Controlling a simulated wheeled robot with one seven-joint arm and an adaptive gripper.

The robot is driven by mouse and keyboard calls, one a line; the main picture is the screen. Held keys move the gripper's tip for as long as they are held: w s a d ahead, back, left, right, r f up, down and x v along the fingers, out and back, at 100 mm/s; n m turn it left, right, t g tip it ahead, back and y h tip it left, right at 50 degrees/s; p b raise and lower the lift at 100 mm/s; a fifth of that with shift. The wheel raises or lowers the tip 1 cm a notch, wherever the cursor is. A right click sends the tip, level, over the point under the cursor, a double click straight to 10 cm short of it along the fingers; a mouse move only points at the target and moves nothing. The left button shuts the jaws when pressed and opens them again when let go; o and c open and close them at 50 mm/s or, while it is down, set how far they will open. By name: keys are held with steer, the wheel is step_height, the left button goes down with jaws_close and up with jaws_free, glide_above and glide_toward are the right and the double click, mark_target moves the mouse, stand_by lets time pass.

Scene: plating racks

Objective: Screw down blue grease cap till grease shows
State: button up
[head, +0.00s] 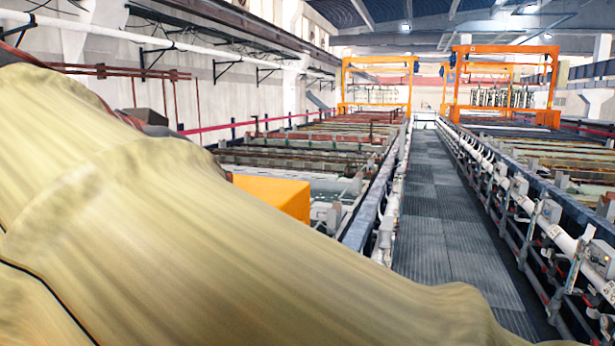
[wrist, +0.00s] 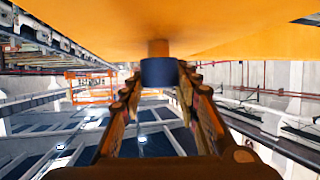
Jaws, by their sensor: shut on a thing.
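The blue grease cap (wrist: 160,73) sits in the upper middle of the wrist view, on a short orange-brown stem (wrist: 158,48) under a broad orange surface (wrist: 90,28). My gripper (wrist: 159,80) has one finger on each side of the cap and is shut on it. The fingers hide parts of the cap's sides. I cannot make out any grease around the cap or stem. In the head view, the cap and my gripper are hidden behind my sleeved arm. An orange block (head: 275,195) shows partly behind the arm.
A grated walkway (head: 435,220) runs ahead between rows of tanks (head: 305,160) and is clear. A white pipe rail (head: 545,225) runs along its right side. Orange gantry frames (head: 505,52) stand farther back. The orange surface lies close above my fingers in the wrist view.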

steer(key=shift+f+m+g+h+p, duration=0.15)
steer(key=shift+m+g+h+p, duration=0.25)
steer(key=shift+m+h, duration=0.75)
steer(key=shift+f, duration=0.1)
steer(key=o, duration=1.2)
steer(key=v, duration=0.7)
steer(key=shift+s+a, duration=0.2)
steer(key=shift+s, duration=0.05)
steer(key=shift+d, duration=0.1)
